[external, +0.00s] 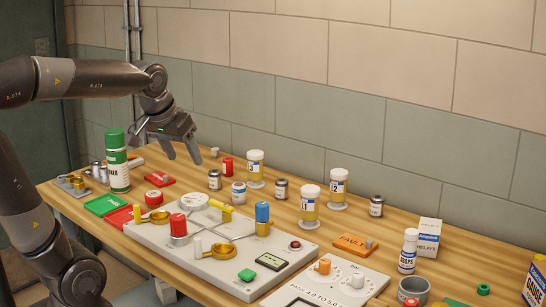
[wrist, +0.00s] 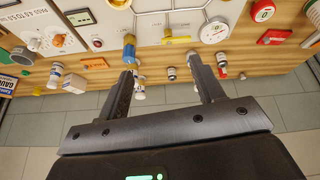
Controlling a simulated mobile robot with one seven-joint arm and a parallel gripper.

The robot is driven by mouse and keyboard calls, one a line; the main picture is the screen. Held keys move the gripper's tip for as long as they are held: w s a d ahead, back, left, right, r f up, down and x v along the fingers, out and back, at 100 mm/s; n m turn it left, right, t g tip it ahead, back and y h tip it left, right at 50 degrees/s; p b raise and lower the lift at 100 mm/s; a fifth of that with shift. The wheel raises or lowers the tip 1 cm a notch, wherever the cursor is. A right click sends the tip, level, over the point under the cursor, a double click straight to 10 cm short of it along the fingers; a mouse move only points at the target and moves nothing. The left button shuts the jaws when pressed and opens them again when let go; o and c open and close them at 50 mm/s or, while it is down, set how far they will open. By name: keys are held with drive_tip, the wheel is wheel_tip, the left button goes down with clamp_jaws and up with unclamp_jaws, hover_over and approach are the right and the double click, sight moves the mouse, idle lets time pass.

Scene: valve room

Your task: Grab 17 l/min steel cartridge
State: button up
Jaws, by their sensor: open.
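Several small steel-grey cylinders stand on the wooden table: one (external: 215,180) left of centre, one (external: 281,188) near the middle, and one (external: 376,206) to the right. Their markings are too small to read, so I cannot tell which is 17 l/min. My gripper (external: 183,154) is open and empty, above the table at the back left. In the wrist view my gripper (wrist: 160,66) has its fingers spread wide, and a small grey cylinder (wrist: 171,74) shows between them, apart from both.
A red cylinder (external: 227,167), a blue-banded cylinder (external: 239,192) and white-capped jars (external: 310,206) stand close by. The grey valve panel (external: 200,256) fills the front. A green-capped can (external: 117,162) stands at left. The tiled wall is behind.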

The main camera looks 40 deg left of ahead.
drive_tip(key=w+n, duration=0.2)
drive_tip(key=w, duration=0.7)
drive_tip(key=n+g+y, duration=0.2)
drive_tip(key=n, duration=0.3)
approach(282, 180)
wheel_tip(282, 180, down, 2)
drive_tip(key=x, duration=1)
drive_tip(key=shift+w+a+f, duration=0.2)
drive_tip(key=shift+f, duration=0.05)
drive_tip(key=c, duration=1.2)
